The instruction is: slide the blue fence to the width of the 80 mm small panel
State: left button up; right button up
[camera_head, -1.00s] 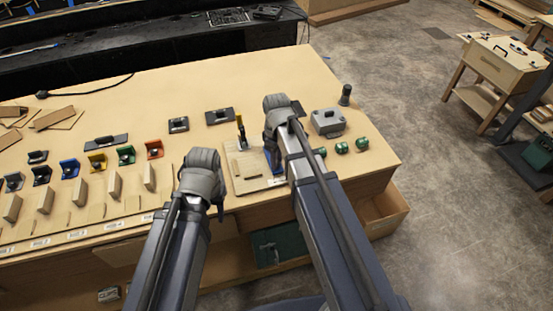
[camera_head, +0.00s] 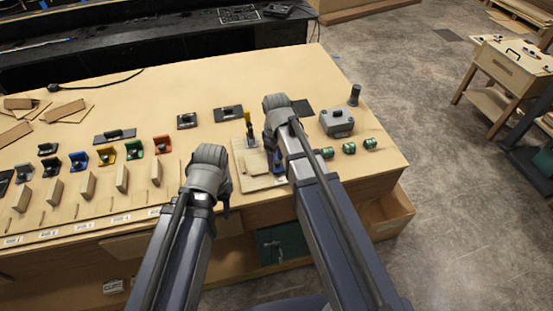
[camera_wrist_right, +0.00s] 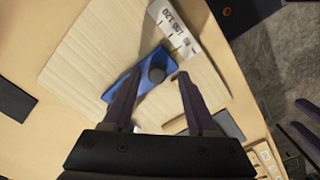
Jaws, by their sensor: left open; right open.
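The blue fence (camera_head: 279,164) stands on a light wooden board (camera_head: 262,184) near the bench's front edge, partly hidden by my right arm. In the right wrist view the fence (camera_wrist_right: 125,88) is a blue bar with a round dark knob (camera_wrist_right: 157,75). A white scale strip (camera_wrist_right: 176,30) with printed numbers lies just beyond it. My right gripper (camera_wrist_right: 159,74) is open, its fingertips on either side of the knob, with no clear contact visible. My left gripper (camera_head: 226,200) is open and empty, left of the board. I cannot tell which piece is the 80 mm small panel.
A clamp with a yellow handle (camera_head: 248,122) stands at the board's back edge. A grey box (camera_head: 337,122) and green cylinders (camera_head: 349,148) lie to the right. Coloured brackets (camera_head: 107,152) and upright wooden pieces (camera_head: 122,178) line the left.

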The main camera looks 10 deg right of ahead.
notch_tip(320, 180, up, 8)
jog(key=p, duration=0.8)
jog(key=shift+f, duration=0.1)
jog(key=shift+s+a+f+b, duration=0.15)
jog(key=shift+s+f+b, duration=0.1)
jog(key=shift+b, duration=0.1)
jog(key=s+a+f+m+b, duration=0.2)
jog(key=s+a+f+b, duration=0.2)
jog(key=s, duration=0.3)
jog(key=s+a+f+m+h+b, duration=0.1)
jog(key=s+a+f+m+b, duration=0.2)
jog(key=s, duration=0.4)
jog(key=shift+a+f+m+b, duration=0.3)
jog(key=shift+a+f+b, duration=0.15)
jog(key=shift+f+b, duration=0.45)
